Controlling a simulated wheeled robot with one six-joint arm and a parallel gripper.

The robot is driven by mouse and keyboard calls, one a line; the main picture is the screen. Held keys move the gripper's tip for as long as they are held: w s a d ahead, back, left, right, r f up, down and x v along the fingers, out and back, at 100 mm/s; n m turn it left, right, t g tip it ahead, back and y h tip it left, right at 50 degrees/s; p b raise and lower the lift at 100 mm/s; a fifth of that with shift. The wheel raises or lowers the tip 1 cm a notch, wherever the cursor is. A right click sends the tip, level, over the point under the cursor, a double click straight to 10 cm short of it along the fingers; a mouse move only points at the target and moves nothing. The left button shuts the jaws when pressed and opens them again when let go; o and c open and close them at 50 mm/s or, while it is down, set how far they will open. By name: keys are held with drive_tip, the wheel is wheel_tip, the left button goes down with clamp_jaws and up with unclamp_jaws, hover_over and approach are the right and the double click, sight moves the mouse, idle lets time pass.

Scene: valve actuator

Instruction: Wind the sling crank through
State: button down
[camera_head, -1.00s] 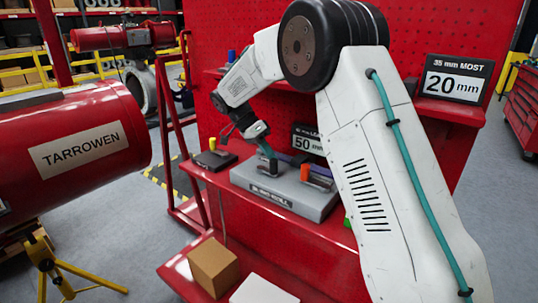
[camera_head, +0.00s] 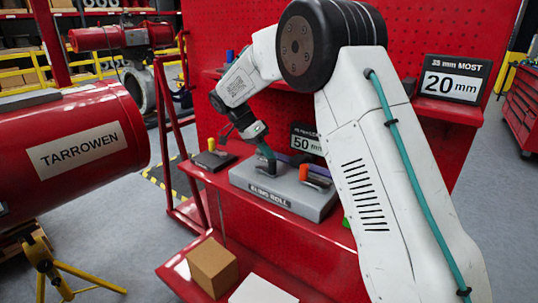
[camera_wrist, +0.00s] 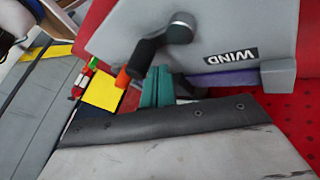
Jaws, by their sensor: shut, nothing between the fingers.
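The sling roll, a grey box (camera_head: 320,207), sits on the red shelf, and its front label is partly readable. In the wrist view its grey face (camera_wrist: 115,30) carries a WIND label (camera_wrist: 231,56). A crank there has a round hub (camera_wrist: 180,27), a short arm and a black handle (camera_wrist: 141,58). My gripper (camera_wrist: 157,88) has teal fingers shut together with nothing between them. In the wrist view the fingertips are close beside the black handle; I cannot tell whether they touch it. In the head view my gripper (camera_head: 267,155) is over the box's left part.
An orange-topped post (camera_head: 304,172) stands on the box. A 50 mm sign (camera_head: 307,141) stands behind it. A dark block with a yellow part (camera_head: 212,158) is left on the shelf. A cardboard box (camera_head: 213,265) lies below. The red TARROWEN cylinder (camera_head: 130,120) is at left.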

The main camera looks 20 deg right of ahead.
drive_tip(key=c, duration=2)
unclamp_jaws()
drive_tip(key=v, duration=0.7)
drive_tip(key=shift+w, duration=0.1)
drive_tip(key=o, duration=0.5)
drive_tip(key=shift+r, duration=0.25)
drive_tip(key=o, duration=0.3)
drive_tip(key=shift+d+n+y, duration=0.1)
drive_tip(key=shift+n+y, duration=0.2)
drive_tip(key=shift+n, duration=0.3)
drive_tip(key=n+t+y, duration=0.7)
drive_tip(key=n+t, duration=0.2)
drive_tip(key=n, duration=0.9)
hover_over(273, 160)
drive_tip(key=s, duration=0.2)
drive_tip(key=x, duration=0.5)
drive_tip(key=d+x, duration=0.1)
drive_tip(key=x, duration=0.1)
drive_tip(key=shift+s+a+f, duration=0.15)
drive_tip(key=shift+s+f, duration=0.05)
drive_tip(key=shift+f, duration=0.25)
clamp_jaws()
